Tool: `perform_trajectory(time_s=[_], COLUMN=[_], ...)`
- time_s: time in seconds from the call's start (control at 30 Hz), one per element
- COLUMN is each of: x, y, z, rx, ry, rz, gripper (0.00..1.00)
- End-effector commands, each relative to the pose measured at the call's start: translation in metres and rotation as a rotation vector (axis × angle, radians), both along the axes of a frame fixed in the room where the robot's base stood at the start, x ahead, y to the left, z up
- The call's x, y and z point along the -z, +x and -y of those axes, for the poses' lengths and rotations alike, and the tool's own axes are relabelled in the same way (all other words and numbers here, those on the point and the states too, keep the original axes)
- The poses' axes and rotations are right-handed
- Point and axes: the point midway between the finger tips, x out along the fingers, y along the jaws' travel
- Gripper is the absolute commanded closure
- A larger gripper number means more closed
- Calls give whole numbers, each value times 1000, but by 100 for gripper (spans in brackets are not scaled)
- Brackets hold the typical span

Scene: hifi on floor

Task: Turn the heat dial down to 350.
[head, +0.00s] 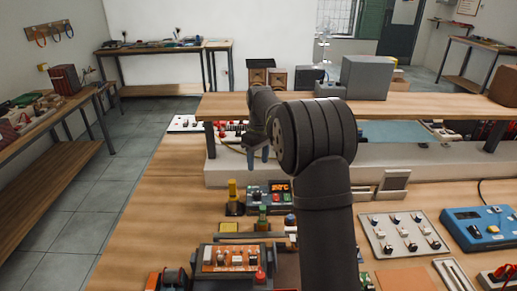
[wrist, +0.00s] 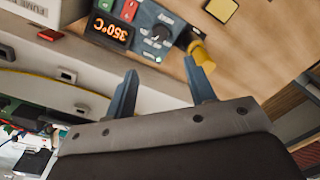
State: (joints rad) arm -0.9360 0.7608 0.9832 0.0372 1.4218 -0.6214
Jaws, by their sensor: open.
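The heat station (head: 270,199) is a small dark blue-grey box on the bench, below my gripper in the head view. In the wrist view, its orange display (wrist: 110,31) reads 350°C. The round dark heat dial (wrist: 160,33) sits beside the display, with its pointer too small to read surely. Green and red buttons (wrist: 129,10) are on the same panel. My gripper (wrist: 161,74) is open and empty, its two blue-grey fingers apart from the dial. In the head view, my gripper (head: 258,156) hangs above and behind the station.
A yellow-handled tool (head: 233,190) stands close left of the station; its handle (wrist: 201,53) appears near one fingertip in the wrist view. A raised shelf (head: 420,107) runs behind. An orange board (head: 230,258) is in front. A switch panel (head: 405,234) and blue meter (head: 483,228) lie right.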

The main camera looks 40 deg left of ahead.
Motion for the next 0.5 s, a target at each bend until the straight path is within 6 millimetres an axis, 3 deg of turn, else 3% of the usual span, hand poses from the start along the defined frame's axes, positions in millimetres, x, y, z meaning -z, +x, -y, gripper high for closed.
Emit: perform_trajectory(time_s=[0.2,0.5], x=[-34,-44], y=[2,2], z=[0,0], rx=[0,0], ry=[1,-1], rz=[0,-1], gripper=[50,50])
